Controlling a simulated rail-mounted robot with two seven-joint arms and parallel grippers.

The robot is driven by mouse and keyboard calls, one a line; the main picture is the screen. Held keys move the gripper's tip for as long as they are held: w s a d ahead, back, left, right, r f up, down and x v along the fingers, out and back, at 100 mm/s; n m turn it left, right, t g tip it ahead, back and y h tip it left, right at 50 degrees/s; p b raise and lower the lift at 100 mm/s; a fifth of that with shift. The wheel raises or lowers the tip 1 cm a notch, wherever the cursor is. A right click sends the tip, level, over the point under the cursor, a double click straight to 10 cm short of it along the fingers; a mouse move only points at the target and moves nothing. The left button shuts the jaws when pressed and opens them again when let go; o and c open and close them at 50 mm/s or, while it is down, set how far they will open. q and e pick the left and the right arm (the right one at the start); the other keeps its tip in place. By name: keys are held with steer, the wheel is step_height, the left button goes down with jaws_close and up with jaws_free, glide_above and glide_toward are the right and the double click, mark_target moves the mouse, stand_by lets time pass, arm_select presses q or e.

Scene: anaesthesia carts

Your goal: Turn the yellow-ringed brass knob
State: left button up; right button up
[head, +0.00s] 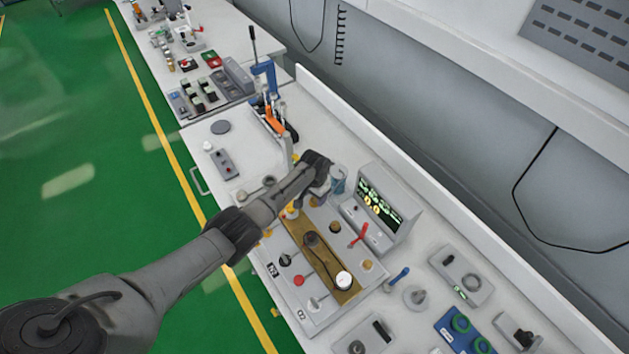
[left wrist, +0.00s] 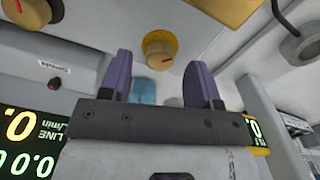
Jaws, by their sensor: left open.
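My right gripper is not in view.
The panel has a brass-brown strip (head: 326,268), a red-handled valve (head: 358,236), a white-topped knob (head: 344,280) and several small controls. A grey display box (head: 398,210) stands behind. A blue clamp stand (head: 265,80) is farther left. Green floor (head: 60,170) is clear.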

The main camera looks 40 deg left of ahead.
arm_select(q)
step_height(320, 180, up, 12)
steer(key=p, duration=0.1)
stand_by(0.8)
steer(key=w+d+r+m+t+y, duration=0.1)
steer(key=d+r+t, duration=0.25)
steer(key=r, duration=0.65)
steer(key=w+d+r+m+t+y, duration=0.1)
steer(key=d+r+t, duration=0.3)
steer(key=r, duration=0.6)
steer(key=s+d+f+t+h, duration=0.1)
steer(key=s+d+f, duration=0.15)
steer(key=s, duration=0.55)
steer(key=s+d+f+t, duration=0.1)
steer(key=s+d+t, duration=0.15)
steer(key=s, duration=0.45)
steer(key=s+d+f+g, duration=0.1)
steer(key=s+f+g, duration=0.1)
steer(key=s+f, duration=0.45)
steer(key=s+d+f+g+h, duration=0.1)
steer(key=s+f+g, duration=0.25)
steer(key=s, duration=0.65)
steer(key=s+d+f+g, duration=0.1)
steer(key=s+f+g, duration=0.1)
steer(key=s+f, duration=0.5)
steer(key=w+r+p+v, duration=0.1)
steer(key=w+p+v, duration=0.2)
steer(key=p+v, duration=1)
steer(key=shift+r+p, duration=0.35)
steer(key=shift+p, duration=0.1)
